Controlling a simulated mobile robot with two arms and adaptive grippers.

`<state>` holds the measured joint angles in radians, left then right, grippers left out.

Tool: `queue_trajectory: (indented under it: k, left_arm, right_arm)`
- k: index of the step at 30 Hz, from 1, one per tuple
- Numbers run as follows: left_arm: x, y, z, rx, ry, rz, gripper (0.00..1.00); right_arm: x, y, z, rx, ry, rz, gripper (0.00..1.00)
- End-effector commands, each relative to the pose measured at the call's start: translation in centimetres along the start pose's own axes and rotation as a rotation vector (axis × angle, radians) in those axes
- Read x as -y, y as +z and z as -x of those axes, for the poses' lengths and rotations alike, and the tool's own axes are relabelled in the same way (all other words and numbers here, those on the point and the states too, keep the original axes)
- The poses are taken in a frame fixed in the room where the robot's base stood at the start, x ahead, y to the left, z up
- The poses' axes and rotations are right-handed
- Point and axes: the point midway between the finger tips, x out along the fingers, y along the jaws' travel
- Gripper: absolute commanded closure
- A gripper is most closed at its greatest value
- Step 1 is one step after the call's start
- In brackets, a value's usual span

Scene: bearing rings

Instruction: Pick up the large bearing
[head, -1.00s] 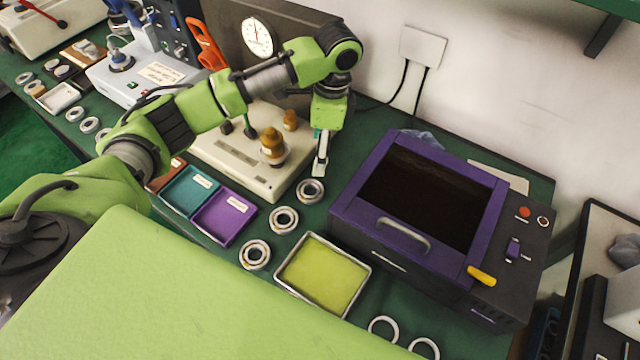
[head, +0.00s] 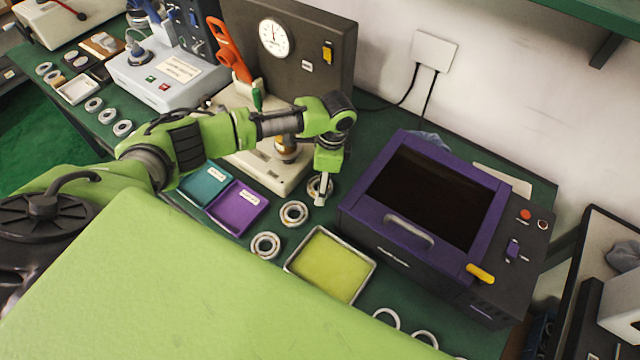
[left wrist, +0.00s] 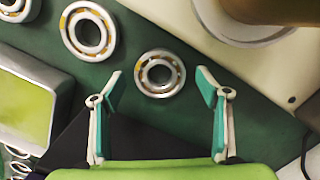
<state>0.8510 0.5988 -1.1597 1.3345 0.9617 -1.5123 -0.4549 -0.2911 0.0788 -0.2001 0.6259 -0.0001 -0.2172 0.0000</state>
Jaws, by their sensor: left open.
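Three bearings with silver rings and yellowish cages lie in a row on the green table. The far bearing (head: 320,185) is partly hidden by my left gripper (head: 321,195) in the head view. In the left wrist view this bearing (left wrist: 160,73) lies flat just ahead, between the fingertips of my open left gripper (left wrist: 160,82), with room on both sides. The middle bearing (head: 293,213) also shows in the left wrist view (left wrist: 88,30), where it looks somewhat larger. The near bearing (head: 265,245) is cut off there. My right gripper is not in view.
A cream press base (head: 278,172) stands close behind the far bearing. A purple-framed oven (head: 405,240) is to the right. A yellow-green tray (head: 330,265) lies in front, and teal (head: 205,183) and purple (head: 238,207) trays lie left. Plain rings (head: 385,318) lie at the front.

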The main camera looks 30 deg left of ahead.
Motion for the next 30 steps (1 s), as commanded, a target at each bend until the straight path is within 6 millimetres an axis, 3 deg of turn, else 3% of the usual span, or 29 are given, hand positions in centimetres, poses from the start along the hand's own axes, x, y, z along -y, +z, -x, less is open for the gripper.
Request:
queue_trajectory:
  k: [8,15,24,30]
  left_arm:
    - [0.0,0.0,-0.6,0.0,-0.001,-0.001,0.31]
    - [0.0,0.0,-0.5,0.0,0.0,-0.001,0.83]
    - [0.1,0.0,-0.1,-0.001,-0.002,0.0,0.83]
    - [0.2,0.3,2.8,-0.004,-0.006,-0.001,0.83]
  right_arm:
    - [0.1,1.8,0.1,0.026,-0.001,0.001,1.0]
    - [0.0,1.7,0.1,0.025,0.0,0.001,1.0]
    - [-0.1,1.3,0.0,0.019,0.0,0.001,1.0]
    - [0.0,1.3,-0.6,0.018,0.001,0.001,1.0]
